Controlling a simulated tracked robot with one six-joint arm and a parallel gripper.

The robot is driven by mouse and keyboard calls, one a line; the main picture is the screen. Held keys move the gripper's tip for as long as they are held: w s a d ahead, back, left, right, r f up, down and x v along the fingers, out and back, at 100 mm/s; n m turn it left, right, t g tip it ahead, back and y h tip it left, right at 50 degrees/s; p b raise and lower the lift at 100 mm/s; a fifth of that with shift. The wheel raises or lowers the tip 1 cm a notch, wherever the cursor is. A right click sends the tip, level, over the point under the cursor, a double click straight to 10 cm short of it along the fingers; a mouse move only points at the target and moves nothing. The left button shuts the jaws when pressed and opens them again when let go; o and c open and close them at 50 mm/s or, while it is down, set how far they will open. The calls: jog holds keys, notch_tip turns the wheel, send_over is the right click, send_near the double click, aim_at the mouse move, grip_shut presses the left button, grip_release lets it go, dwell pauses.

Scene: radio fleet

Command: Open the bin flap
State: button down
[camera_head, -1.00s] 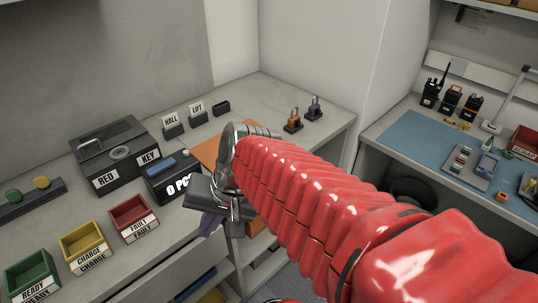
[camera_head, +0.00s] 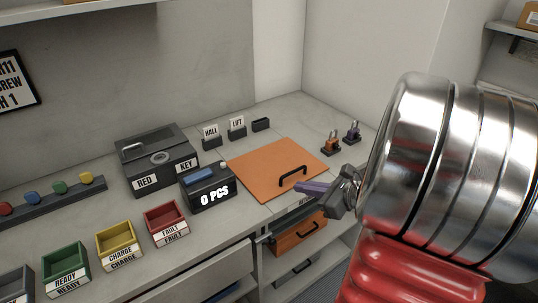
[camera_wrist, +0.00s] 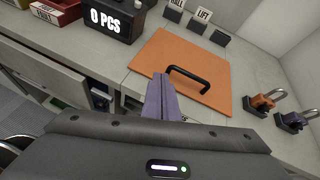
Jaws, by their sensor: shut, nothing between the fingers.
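The bin flap is an orange square panel (camera_head: 262,166) lying flat in the grey counter, with a black bar handle (camera_head: 293,178) near its front edge. It looks closed. My gripper (camera_head: 299,187) has purple fingers pressed together, with nothing held, and sits at the flap's front edge near the handle. In the wrist view the fingertips (camera_wrist: 160,82) lie just left of the handle (camera_wrist: 190,74), over the orange flap (camera_wrist: 165,48). I cannot tell whether they touch either one.
A dark box (camera_head: 157,160) labelled RED and KEY and a counter box (camera_head: 208,190) reading 0 PCS stand left of the flap. HALL and LIFT holders (camera_head: 236,128) stand behind it. Orange and purple padlocks (camera_head: 331,143) stand right. An orange drawer (camera_head: 299,237) is below.

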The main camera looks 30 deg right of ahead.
aim_at(306, 176)
jog(key=s+d+m+t+h, duration=0.1)
jog(key=s+d+m+h, duration=0.1)
jog(key=d+m, duration=0.2)
jog(key=d+f, duration=0.1)
jog(key=d, duration=0.2)
jog(key=shift+h, duration=0.3)
jog(key=x, duration=0.9)
jog(key=shift+w+a+r, duration=0.1)
jog(key=shift+w+a, duration=0.05)
jog(key=shift+w, duration=0.25)
